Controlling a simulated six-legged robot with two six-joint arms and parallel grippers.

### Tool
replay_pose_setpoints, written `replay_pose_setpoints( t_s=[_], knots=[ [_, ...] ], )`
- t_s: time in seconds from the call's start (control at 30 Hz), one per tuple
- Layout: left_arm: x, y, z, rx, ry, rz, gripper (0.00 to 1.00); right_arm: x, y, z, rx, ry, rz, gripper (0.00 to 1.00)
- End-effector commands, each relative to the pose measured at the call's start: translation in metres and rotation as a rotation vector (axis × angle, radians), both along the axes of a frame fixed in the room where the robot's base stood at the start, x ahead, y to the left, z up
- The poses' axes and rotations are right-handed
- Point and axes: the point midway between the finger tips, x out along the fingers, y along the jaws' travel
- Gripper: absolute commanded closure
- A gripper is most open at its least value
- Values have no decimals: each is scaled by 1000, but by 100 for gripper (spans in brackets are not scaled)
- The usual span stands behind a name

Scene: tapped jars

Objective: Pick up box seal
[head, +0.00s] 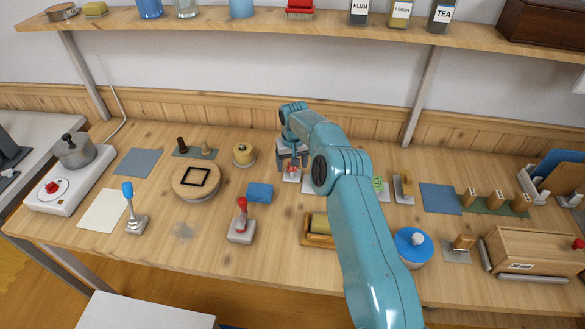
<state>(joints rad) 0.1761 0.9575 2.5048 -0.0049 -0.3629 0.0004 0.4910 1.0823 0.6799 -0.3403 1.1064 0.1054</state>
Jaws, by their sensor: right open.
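My right arm reaches in from the bottom right, and its gripper (291,160) is open over the back middle of the table. Just below it is a small pale item with a red part (291,175), partly hidden by the fingers; I cannot tell whether they touch it. No item is clearly marked as the box seal. A wooden-handled block (463,243) sits on a grey plate beside a wooden box (530,251) with a red knob at the right. Several wooden blocks stand on a green mat (510,211). My left gripper is not in view.
A red-handled lever (242,222), a blue-handled lever (133,209) and a round wooden stand (197,184) are left of my arm. A blue-lidded jar (412,247) is close on its right. A hotplate (60,190) with a pot is far left. A shelf (250,26) runs above.

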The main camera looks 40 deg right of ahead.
Motion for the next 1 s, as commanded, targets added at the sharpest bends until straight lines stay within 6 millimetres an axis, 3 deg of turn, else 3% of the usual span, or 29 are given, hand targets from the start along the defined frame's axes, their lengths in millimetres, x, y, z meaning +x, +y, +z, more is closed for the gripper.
replay_pose_setpoints(
  t_s=[0.33, 0.37, 0.53, 0.57, 1.0],
  knots=[
    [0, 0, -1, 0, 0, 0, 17, 0, 0, -1, 0, 0, 0, 26],
    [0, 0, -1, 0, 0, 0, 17, 0, 0, -1, 0, 0, 0, 32],
    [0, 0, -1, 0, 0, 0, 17, 0, 0, -1, 0, 0, 0, 88],
    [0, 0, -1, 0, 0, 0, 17, 0, 0, -1, 0, 0, 0, 93],
    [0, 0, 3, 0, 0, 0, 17, 0, 0, 3, 0, 0, 0, 93]
  ],
)
